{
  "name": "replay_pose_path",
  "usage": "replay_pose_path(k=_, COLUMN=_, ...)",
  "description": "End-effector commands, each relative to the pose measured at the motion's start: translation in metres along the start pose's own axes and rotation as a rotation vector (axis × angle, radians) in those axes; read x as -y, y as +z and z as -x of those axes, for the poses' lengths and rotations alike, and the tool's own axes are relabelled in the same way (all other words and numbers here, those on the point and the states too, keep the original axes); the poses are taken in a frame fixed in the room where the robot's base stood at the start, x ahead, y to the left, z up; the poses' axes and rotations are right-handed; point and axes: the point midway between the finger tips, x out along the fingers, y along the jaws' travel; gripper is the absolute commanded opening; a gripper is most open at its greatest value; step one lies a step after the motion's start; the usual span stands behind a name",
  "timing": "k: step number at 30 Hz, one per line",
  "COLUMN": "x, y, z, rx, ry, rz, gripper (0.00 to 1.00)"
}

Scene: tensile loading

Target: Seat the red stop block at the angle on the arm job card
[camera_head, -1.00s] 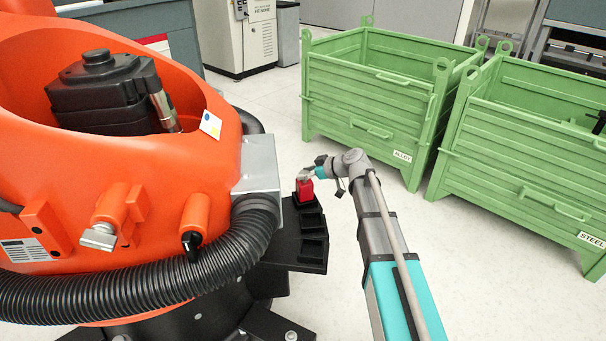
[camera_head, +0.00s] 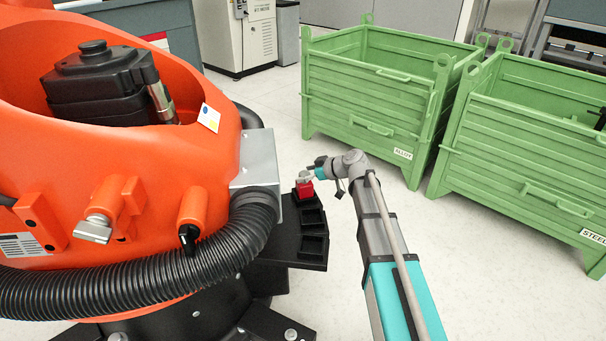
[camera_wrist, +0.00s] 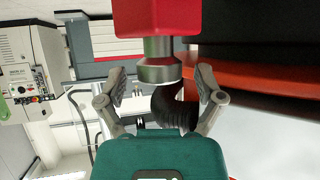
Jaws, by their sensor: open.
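The red stop block (camera_head: 304,189) stands at the far pocket of a black tray with several pockets (camera_head: 314,246); I cannot tell how deep it sits or its exact angle. In the wrist view, the red block (camera_wrist: 160,16) is at the top, with its round metal knob (camera_wrist: 160,62) pointing toward my gripper. My gripper (camera_wrist: 161,82) is open, with one finger on each side of the knob and a gap to both. My gripper (camera_head: 307,174) is just above the block in the head view.
The large orange arm (camera_head: 130,220) with a thick black hose (camera_head: 150,278) fills the left, close to the tray. A grey metal box (camera_head: 256,160) stands beside the tray. Green bins labelled ALLOY (camera_head: 372,110) and STEEL (camera_head: 530,170) stand at the right. Pale floor lies between.

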Motion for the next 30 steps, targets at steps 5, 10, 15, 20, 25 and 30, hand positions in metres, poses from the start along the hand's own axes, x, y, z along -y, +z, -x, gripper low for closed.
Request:
replay_pose_path(k=5, x=0.0, y=0.0, z=0.0, rx=0.0, ry=0.0, rz=0.0, gripper=0.87)
replay_pose_path(k=10, x=0.0, y=-0.001, z=0.003, rx=0.0, ry=0.0, rz=0.0, gripper=0.87)
replay_pose_path(k=15, x=0.0, y=-0.002, z=0.014, rx=-0.001, ry=0.001, rz=-0.001, gripper=0.87)
replay_pose_path(k=20, x=0.001, y=-0.003, z=0.034, rx=-0.001, ry=0.001, rz=0.0, gripper=0.87)
replay_pose_path(k=25, x=0.001, y=-0.004, z=0.061, rx=-0.001, ry=0.002, rz=-0.002, gripper=0.87)
replay_pose_path(k=30, x=0.001, y=-0.003, z=0.088, rx=-0.001, ry=0.001, rz=0.0, gripper=0.87)
